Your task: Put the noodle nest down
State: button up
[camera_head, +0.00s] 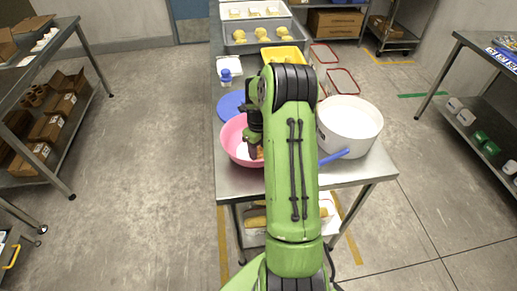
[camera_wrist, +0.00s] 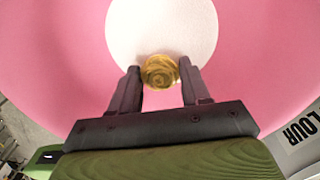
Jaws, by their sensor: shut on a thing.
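The golden noodle nest (camera_wrist: 160,72) is between the fingertips of my gripper (camera_wrist: 161,84) in the wrist view. My gripper is shut on it. Behind the nest is a round white area (camera_wrist: 160,25) inside the pink bowl (camera_wrist: 70,45). I cannot tell whether the nest touches the white surface. In the head view the pink bowl (camera_head: 230,146) stands near the front left of the steel table (camera_head: 232,185). My gripper (camera_head: 255,150) reaches down into it, and my green arm hides the bowl's right side. The nest is mostly hidden there.
A white tub (camera_head: 351,117) marked FLOUR stands right of the bowl, with a blue handle (camera_head: 334,156) beside it. A blue disc (camera_head: 231,106) and a blue-capped jar (camera_head: 225,76) are behind the bowl. A yellow tray (camera_head: 283,55) and a grey tray (camera_head: 239,48) with several nests lie farther back.

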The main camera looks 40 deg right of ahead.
jog(key=shift+f+b, duration=0.5)
jog(key=shift+f, duration=0.1)
jog(key=o, duration=1)
jog(key=shift+r, duration=0.1)
